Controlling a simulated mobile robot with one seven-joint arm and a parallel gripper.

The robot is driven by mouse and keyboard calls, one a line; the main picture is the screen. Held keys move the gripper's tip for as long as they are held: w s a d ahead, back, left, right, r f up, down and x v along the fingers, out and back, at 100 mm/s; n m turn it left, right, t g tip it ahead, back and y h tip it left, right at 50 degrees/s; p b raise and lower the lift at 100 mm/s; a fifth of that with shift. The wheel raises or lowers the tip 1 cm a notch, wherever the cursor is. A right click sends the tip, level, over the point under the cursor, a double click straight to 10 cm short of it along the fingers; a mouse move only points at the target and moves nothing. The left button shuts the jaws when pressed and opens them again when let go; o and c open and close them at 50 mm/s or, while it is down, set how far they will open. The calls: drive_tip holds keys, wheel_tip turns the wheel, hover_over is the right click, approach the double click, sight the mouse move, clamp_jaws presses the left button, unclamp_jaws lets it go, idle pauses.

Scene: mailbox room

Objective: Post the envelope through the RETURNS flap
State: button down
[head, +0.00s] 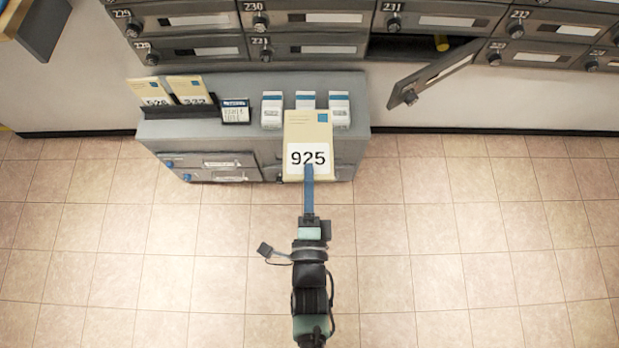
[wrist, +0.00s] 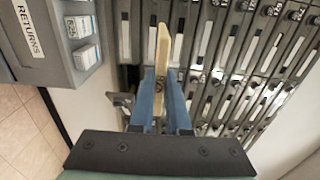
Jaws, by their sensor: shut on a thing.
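My gripper (head: 308,176) is shut on the near edge of a tan envelope (head: 308,133), with a white label reading 925 and a small blue mark. In the head view the envelope overlaps the right part of the grey cabinet (head: 255,133); I cannot tell its height above it. In the wrist view my blue fingers (wrist: 160,88) pinch the envelope (wrist: 162,48), seen edge-on. A white RETURNS label (wrist: 30,30) shows on the grey cabinet (wrist: 58,45) at upper left there. The flap itself cannot be made out.
Several white boxes (head: 271,109) stand on the cabinet, close to the envelope. A black holder (head: 180,111) with two tan envelopes and a small dark-topped sign (head: 236,111) stand to the left. An open mailbox door (head: 436,74) juts out at right. The tiled floor in front is clear.

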wheel_tip(320, 180, down, 45)
drive_tip(key=w+b, duration=0.2)
drive_tip(key=b, duration=4)
drive_tip(key=w+b, duration=0.4)
drive_tip(key=w, duration=0.6)
drive_tip(key=shift+w, duration=0.15)
drive_tip(key=shift+w+f, duration=0.1)
drive_tip(key=shift+w, duration=0.1)
drive_tip(key=shift+w+b, duration=3.9)
drive_tip(key=shift+w, duration=2.2)
drive_tip(key=c, duration=0.8)
unclamp_jaws()
